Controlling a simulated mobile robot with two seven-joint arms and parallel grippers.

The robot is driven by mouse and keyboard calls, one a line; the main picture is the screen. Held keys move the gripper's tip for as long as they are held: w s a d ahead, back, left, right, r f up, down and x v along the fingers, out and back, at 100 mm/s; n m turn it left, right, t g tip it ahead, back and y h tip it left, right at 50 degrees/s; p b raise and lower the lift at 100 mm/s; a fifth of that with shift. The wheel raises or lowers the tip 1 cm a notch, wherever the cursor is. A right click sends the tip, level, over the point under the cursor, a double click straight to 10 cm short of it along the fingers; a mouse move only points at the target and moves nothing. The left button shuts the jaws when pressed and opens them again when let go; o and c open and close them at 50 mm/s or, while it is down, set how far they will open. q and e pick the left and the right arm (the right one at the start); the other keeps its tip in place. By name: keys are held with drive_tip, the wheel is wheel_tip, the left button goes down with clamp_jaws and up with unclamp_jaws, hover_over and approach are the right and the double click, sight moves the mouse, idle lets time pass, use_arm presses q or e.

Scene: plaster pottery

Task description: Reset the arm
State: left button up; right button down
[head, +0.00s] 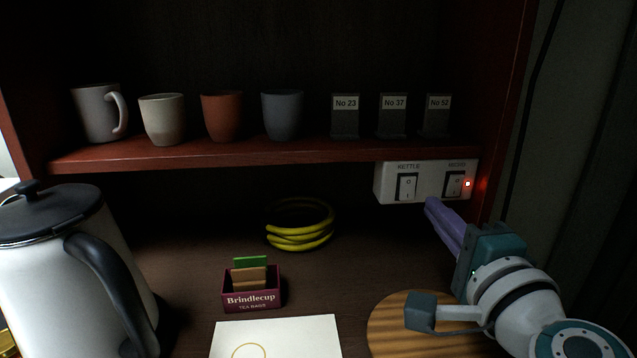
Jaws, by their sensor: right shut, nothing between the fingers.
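My right gripper (432,204) comes in from the lower right with its purple fingers shut and empty. Its tips are just below the white switch panel (426,186) under the shelf; I cannot tell whether they touch it. The panel carries a rocker switch labelled KETTLE (406,187) and a second rocker (453,185) to its right, whose label is hard to read. A red light (467,184) glows beside the second rocker. My left gripper is not in view.
A white kettle (60,270) stands at the left. Cups (222,117) and number stands (392,117) line the red shelf (270,152).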

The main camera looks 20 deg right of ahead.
drive_tip(key=s+a+n+g+y, duration=0.2)
drive_tip(key=s+a+n+y, duration=0.2)
drive_tip(key=a+n+y, duration=0.75)
drive_tip(key=s+a+f+n+g, duration=0.3)
drive_tip(key=s+a+n+g, duration=0.1)
drive_tip(key=s+a+n, duration=0.25)
drive_tip(key=s+d+f+n+g+h, duration=0.2)
drive_tip(key=s+d+g+h, duration=0.25)
drive_tip(key=s, duration=0.25)
drive_tip(key=s+d+f+n+g+h, duration=0.25)
drive_tip(key=s+d+g, duration=0.2)
drive_tip(key=s, duration=0.25)
wheel_tip(320, 180, up, 35)
drive_tip(key=t+p, duration=0.1)
drive_tip(key=p, duration=3.4)
drive_tip(key=shift+a, duration=0.15)
drive_tip(key=shift+w, duration=0.1)
